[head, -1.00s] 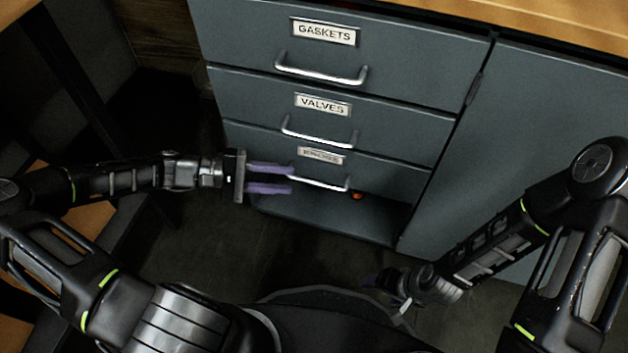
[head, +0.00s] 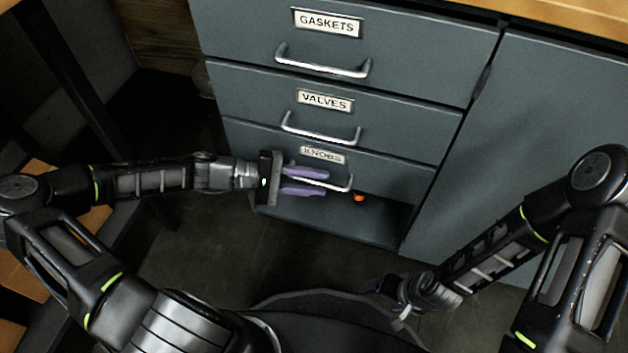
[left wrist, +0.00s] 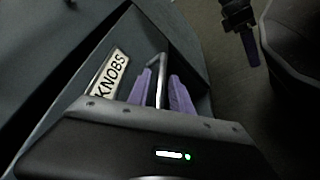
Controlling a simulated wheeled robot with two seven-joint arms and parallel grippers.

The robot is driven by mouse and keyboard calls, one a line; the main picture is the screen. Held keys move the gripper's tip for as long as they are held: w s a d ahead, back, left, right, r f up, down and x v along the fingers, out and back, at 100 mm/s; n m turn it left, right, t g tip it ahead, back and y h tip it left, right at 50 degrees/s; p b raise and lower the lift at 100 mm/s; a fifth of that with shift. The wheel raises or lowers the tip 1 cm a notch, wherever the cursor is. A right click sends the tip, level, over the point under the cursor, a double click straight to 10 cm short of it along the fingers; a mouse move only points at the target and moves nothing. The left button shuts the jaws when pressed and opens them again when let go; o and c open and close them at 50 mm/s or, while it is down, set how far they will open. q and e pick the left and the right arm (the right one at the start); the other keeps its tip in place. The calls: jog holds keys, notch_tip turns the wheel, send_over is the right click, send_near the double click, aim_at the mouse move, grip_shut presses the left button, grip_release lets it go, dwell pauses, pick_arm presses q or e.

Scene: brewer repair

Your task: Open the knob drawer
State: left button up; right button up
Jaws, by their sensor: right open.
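The knob drawer (head: 395,178) is the lowest grey drawer, with a KNOBS label (head: 322,155) and a metal bar handle (head: 343,184). Its front looks level with the drawers above. My left gripper (head: 308,181) is at the handle, its purple fingers open above and below the bar's left part, partly hiding it. In the left wrist view, the handle (left wrist: 161,70) shows between the two spread fingers (left wrist: 160,90), beside the label (left wrist: 112,73). I see no finger clearly closed on the bar. My right gripper (head: 376,286) is low, away from the drawers, dark and hard to make out.
The GASKETS drawer (head: 420,75) and VALVES drawer (head: 400,130) above are shut. A small orange-red object (head: 358,197) shows by the dark recess under the knob drawer. A plain cabinet panel (head: 545,130) stands to the right. The floor (head: 215,250) in front is clear.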

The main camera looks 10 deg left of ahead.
pick_arm(q)
grip_shut()
dwell(1.1)
